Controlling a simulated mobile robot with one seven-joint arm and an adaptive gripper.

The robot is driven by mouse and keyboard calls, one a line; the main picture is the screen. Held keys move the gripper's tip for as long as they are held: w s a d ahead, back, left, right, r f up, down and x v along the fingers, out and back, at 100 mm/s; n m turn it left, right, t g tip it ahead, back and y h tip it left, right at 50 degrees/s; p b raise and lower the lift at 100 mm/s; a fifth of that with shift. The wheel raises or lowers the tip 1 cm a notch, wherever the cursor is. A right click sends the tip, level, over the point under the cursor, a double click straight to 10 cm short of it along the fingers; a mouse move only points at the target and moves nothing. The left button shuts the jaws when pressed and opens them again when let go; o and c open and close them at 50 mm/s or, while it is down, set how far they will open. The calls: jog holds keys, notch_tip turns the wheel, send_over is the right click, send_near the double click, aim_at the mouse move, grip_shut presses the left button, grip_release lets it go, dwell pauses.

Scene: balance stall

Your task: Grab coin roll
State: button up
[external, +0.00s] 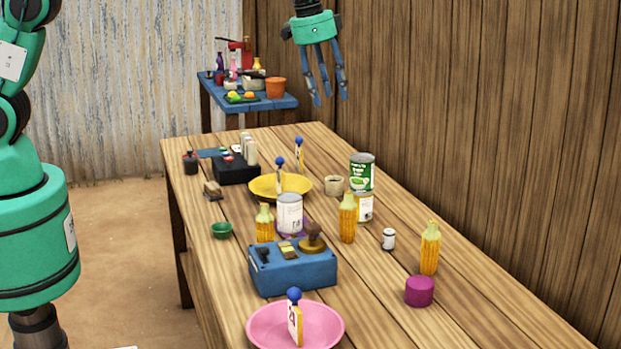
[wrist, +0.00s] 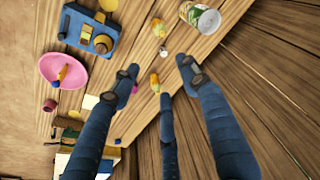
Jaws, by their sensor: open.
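No item is plainly marked as the coin roll. A small white item also shows in the wrist view (wrist: 165,51), beyond the fingertips. Upright white cylinders (external: 248,151) stand at the black box (external: 236,170) at the table's far end; these could be rolls too. My gripper (external: 326,97) has its fingers spread, empty, high above the far side of the table. It also shows in the wrist view (wrist: 158,78), touching nothing.
The wooden table (external: 460,308) holds a yellow plate (external: 264,186), a pink plate (external: 262,334), a blue box (external: 290,275), cans (external: 362,172) and several corn cobs (external: 430,248). A purple cylinder (external: 419,291) stands front right. A plank wall (external: 500,120) runs along the right.

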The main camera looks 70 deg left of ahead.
jog(key=w+d+f, duration=0.3)
jog(key=w+f, duration=0.4)
jog(key=f, duration=0.3)
jog(key=m+g+p, duration=0.1)
jog(key=p, duration=0.1)
send_over(389, 231)
jog(key=s+a, duration=0.1)
jog(key=s, duration=0.1)
notch_tip(389, 231, down, 14)
jog(key=r, duration=0.1)
jog(key=shift+w+f, duration=0.2)
jog(key=shift+w, duration=0.05)
jog(key=shift+f, duration=0.1)
jog(key=shift+w+d+f, duration=0.1)
jog(key=shift+w+f, duration=0.05)
jog(key=shift+f, duration=1.25)
jog(key=shift+w+d+f, duration=0.1)
jog(key=shift+w+f, duration=0.05)
jog(key=shift+f, duration=1.25)
jog(key=shift+w+f, duration=0.15)
jog(key=shift+f, duration=1.25)
jog(key=shift+w+d+f, duration=0.15)
jog(key=shift+w+f, duration=0.05)
jog(key=shift+f, duration=1.1)
jog(key=shift+w+d+f, duration=0.1)
jog(key=shift+w+f, duration=0.05)
jog(key=shift+f, duration=1.1)
jog(key=shift+c, duration=0.6)
grip_shut()
